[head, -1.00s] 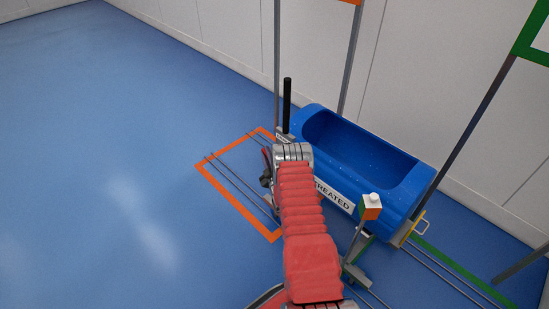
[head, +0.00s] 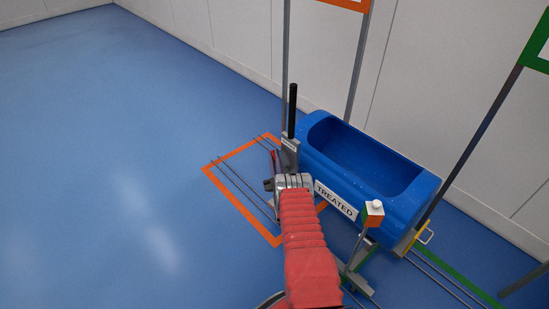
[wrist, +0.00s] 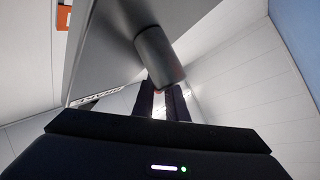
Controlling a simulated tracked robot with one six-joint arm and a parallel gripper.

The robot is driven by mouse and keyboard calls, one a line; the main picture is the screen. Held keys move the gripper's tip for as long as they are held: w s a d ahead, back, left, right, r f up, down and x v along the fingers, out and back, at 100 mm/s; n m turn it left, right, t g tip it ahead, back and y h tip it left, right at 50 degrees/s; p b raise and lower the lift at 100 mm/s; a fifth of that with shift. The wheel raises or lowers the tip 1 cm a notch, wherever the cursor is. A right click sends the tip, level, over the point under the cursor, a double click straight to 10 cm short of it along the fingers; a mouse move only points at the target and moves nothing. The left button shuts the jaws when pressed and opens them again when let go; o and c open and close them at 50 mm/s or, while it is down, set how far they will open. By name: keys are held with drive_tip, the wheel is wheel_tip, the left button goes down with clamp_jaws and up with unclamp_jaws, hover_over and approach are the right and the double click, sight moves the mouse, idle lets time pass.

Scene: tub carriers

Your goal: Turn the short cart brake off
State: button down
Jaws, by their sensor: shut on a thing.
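The short cart carries a blue tub (head: 415,195) with a TREATED label and has a black upright handle (head: 292,110) at its left end. A narrow red part (head: 272,158) shows low by that end, just beyond my wrist. In the head view my wrist hides the fingertips. In the wrist view my gripper (wrist: 163,103) has its two dark fingers shut close together below a grey cylinder (wrist: 160,55). A small red bit (wrist: 157,92) shows between them, seemingly the brake lever, mostly hidden. A grey plate beside it has a partly readable label (wrist: 95,101).
An orange floor frame (head: 235,210) with rails lies left of the cart. A post with an orange, green and white block (head: 374,213) stands in front of the tub. Grey sign posts (head: 285,55) rise behind. Blue floor at left is clear.

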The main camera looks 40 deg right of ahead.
drive_tip(key=shift+a+f, duration=0.25)
drive_tip(key=shift+a, duration=0.05)
drive_tip(key=c, duration=2.2)
unclamp_jaws()
drive_tip(key=o, duration=0.4)
drive_tip(key=shift+d+r, duration=0.15)
drive_tip(key=shift+o, duration=0.2)
drive_tip(key=shift+s, duration=0.1)
